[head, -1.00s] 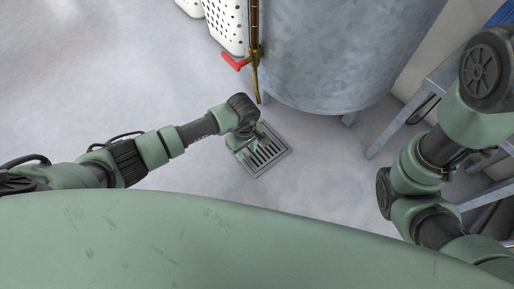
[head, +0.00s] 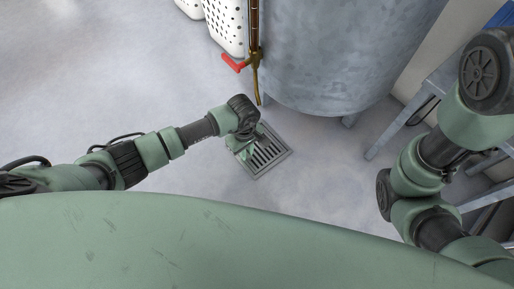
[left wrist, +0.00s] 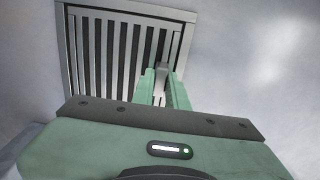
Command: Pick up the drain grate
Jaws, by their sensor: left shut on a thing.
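The drain grate (head: 268,152) is a square grey metal grate with parallel slots, at floor level below the tank in the head view. In the left wrist view the grate (left wrist: 110,45) fills the upper left, inside its frame. My left gripper (head: 248,152) is over the grate's left part, pointing down. In the left wrist view its fingers (left wrist: 163,75) are close together at the grate's right part, shut on the grate; the exact contact is partly hidden. My right arm shows at the right of the head view, but its gripper is out of view.
A grey metal tank (head: 335,55) stands just behind the grate. A brass pipe with a red valve handle (head: 231,63) hangs at its left. White perforated baskets (head: 226,25) stand at the top. A metal stand (head: 405,125) is at the right. The floor at left is clear.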

